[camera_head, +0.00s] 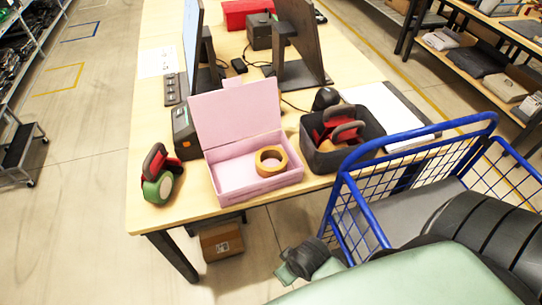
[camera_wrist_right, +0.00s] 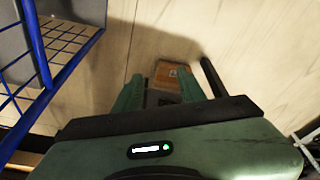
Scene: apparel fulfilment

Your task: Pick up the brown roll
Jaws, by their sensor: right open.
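The brown roll (camera_head: 284,161) is a ring of tape inside an open pink box (camera_head: 227,185) on the table. It rests in the right part of the box, and the lid stands up at the back. My right gripper (camera_head: 287,270) is below and in front of the table's front edge, well apart from the roll. In the right wrist view my right gripper (camera_wrist_right: 158,88) is open and empty, with the floor beyond its fingers. The roll does not show in that view. My left gripper is not in view.
A blue wire cart (camera_head: 376,222) stands right of my right gripper, close to the table. A black bin (camera_head: 318,160) with tape dispensers is right of the pink box. A cardboard box (camera_head: 221,242) sits under the table (camera_head: 150,115).

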